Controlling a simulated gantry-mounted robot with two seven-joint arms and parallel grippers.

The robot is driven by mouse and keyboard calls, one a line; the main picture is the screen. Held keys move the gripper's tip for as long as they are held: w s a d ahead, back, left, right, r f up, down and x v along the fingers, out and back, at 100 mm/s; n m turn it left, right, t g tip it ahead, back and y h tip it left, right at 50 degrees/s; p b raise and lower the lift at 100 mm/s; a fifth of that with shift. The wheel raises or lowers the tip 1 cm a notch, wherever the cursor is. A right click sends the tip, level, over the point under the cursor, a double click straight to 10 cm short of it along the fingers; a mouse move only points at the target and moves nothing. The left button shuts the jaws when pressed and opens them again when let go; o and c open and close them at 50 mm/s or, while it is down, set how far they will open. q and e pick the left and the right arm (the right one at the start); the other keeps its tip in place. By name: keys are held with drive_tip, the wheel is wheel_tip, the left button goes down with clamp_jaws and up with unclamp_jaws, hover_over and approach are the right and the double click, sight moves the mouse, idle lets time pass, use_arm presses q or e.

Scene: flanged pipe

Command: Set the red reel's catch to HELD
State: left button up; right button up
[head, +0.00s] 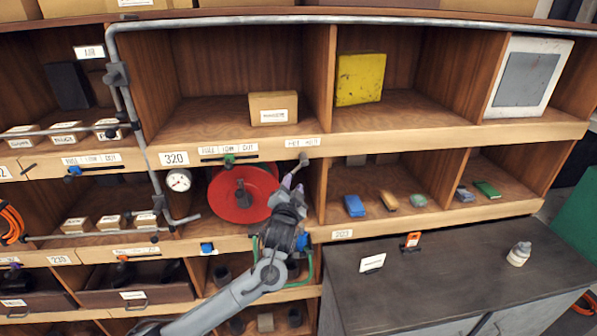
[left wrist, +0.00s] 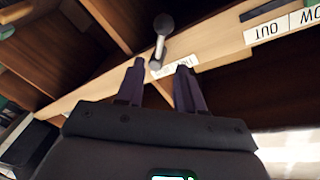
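The red reel (head: 228,200) sits in the middle cubby, partly hidden by my left arm. A small grey lever with a round knob (head: 303,158) is on the shelf edge right of the reel, under a white label (head: 302,142). The lever also shows in the left wrist view (left wrist: 160,42), beside the label (left wrist: 180,66). I cannot tell which label word it points to. My left gripper (head: 292,181) is just below the lever. Its purple fingers (left wrist: 160,72) are apart and empty, with the lever just beyond the tips. My right gripper is not in view.
A round gauge (head: 179,180) and a grey pipe (head: 147,150) are left of the reel. A slider with a green knob (head: 229,158) is on the shelf edge above it. Small blocks (head: 354,206) lie in the cubby to the right. A dark counter (head: 450,270) stands below.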

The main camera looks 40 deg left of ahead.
sight(297, 170)
use_arm(q)
drive_tip(key=p+x, duration=0.1)
drive_tip(key=x, duration=0.6)
drive_tip(key=shift+w+a, duration=0.1)
drive_tip(key=shift+w, duration=0.05)
drive_tip(key=shift+p+x, duration=0.4)
drive_tip(key=shift+x, duration=0.85)
clamp_jaws()
